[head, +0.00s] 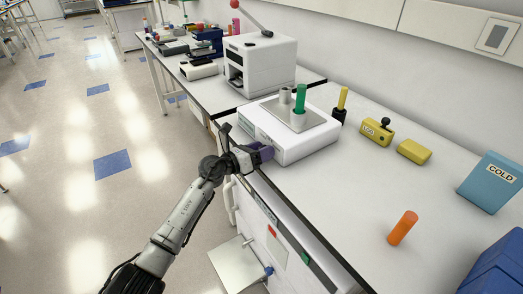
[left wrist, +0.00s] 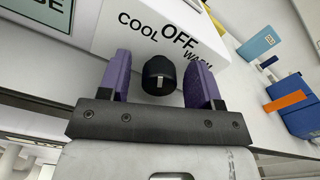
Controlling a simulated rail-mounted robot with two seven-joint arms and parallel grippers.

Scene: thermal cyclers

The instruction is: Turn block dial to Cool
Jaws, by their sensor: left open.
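The block dial (left wrist: 159,75) is a black knob with a light pointer mark, on the front of a white block heater (head: 315,153). In the left wrist view the labels COOL, OFF and WARM stand above it, and the mark's exact setting is hard to tell. My left gripper (head: 262,153) is at the front of the heater. In the left wrist view its purple fingers (left wrist: 160,85) are open, one on each side of the dial, with gaps to it. The dial is hidden in the head view. My right gripper is not in view.
An orange tube (head: 402,228), yellow blocks (head: 414,152) and a blue COLD box (head: 491,182) are to the right. A white machine (head: 260,65) stands behind.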

